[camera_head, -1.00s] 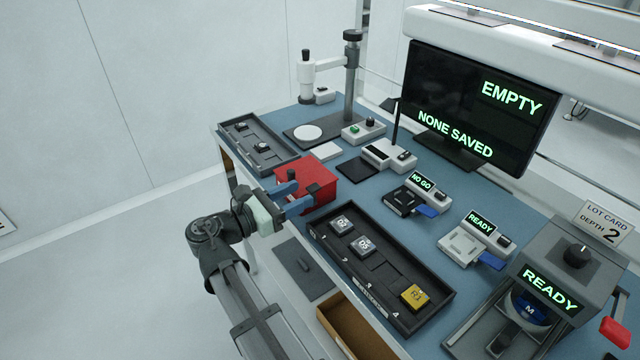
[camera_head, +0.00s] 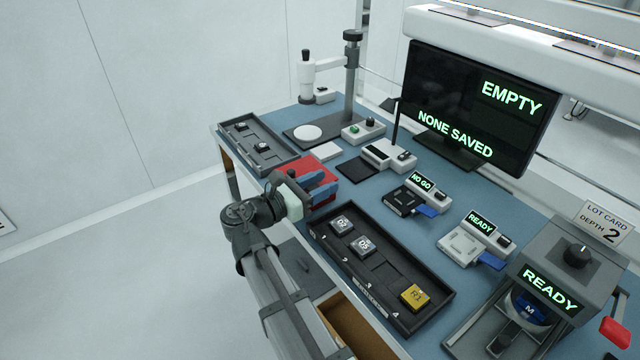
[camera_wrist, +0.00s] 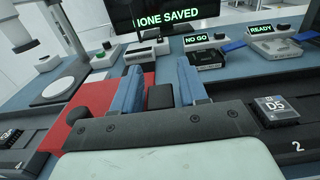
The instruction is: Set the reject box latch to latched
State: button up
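The red reject box (camera_head: 322,152) sits near the front edge of the blue bench in the head view, its near part hidden by my gripper (camera_head: 325,185). Red surfaces of the box (camera_wrist: 88,100) also show in the wrist view, left of and beyond the fingers. My gripper's blue fingers (camera_wrist: 161,75) are apart. A small dark block (camera_wrist: 160,97) stands between them, close to the left finger, with a slim gap at the right one. It looks like the latch knob, but its latch position cannot be read. I cannot tell whether either finger touches it.
A dark tray (camera_head: 375,250) with several marked parts lies just right of my gripper. Another dark tray (camera_head: 262,150) lies behind left. A microscope-like stand (camera_head: 350,85), a black pad (camera_head: 357,170) and a monitor (camera_head: 475,105) stand farther back.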

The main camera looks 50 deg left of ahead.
grip_shut()
jog(key=shift+w+f+g, duration=0.15)
jog(key=shift+w+g, duration=0.2)
jog(key=shift+g, duration=0.25)
jog(key=shift+d, duration=0.1)
jog(key=shift+o, duration=0.9)
grip_release()
jog(key=shift+s, duration=0.1)
jog(key=s+r, duration=0.1)
jog(key=s, duration=1.2)
jog(key=shift+s+r, duration=0.3)
